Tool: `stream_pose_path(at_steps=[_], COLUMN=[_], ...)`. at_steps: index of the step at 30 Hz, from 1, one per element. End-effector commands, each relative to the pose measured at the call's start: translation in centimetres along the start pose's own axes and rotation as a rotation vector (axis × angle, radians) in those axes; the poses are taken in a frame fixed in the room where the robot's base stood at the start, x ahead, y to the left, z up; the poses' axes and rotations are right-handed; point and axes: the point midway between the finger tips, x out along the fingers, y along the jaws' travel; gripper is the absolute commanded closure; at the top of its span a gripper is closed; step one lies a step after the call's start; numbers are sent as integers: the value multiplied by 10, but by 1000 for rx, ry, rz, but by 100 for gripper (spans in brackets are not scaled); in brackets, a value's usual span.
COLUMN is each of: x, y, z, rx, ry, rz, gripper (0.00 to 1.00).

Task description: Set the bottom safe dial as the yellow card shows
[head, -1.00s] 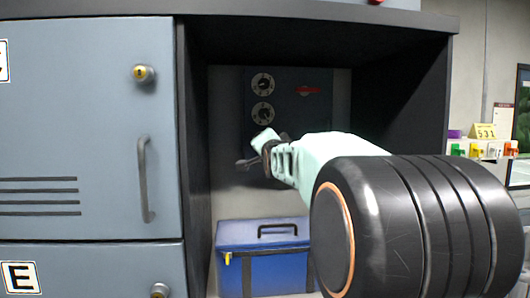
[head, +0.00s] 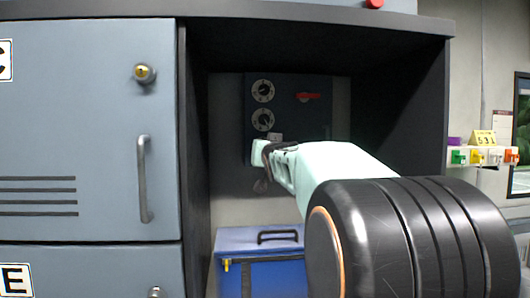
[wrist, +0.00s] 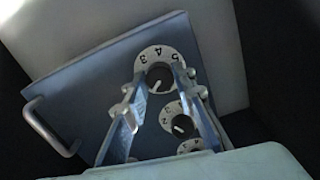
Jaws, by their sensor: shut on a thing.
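The dark safe (head: 322,118) is in the cabinet niche, its dials in a column. The top dial (head: 263,90) and middle dial (head: 263,119) show in the head view; my gripper (head: 264,158) covers the bottom one. In the wrist view my gripper (wrist: 160,72) is shut on the knob of the bottom dial (wrist: 159,56), a finger on each side. Its white ring shows upside-down numbers; its white pointer mark slants to lower left in that view, and the number there is unclear. The yellow card (head: 483,137) at right appears to read 5 3 1.
A blue box (head: 277,274) stands below. The niche's dark side walls are close on both sides.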

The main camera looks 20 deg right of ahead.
Motion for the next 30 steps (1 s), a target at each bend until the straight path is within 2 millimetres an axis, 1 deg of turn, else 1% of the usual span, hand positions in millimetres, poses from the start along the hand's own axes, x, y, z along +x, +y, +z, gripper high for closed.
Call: stream_pose_path(at_steps=[6, 18, 19, 21, 24, 30], x=[0, 0, 0, 0, 0, 0], y=[0, 0, 0, 0, 0, 0], z=[0, -1, -1, -1, -1, 0], rx=[-39, -45, -45, -44, -44, -44], ry=[1, 2, 2, 2, 1, 1], rz=[0, 0, 0, 0, 0, 0], gripper=[100, 100, 75, 67, 58, 58])
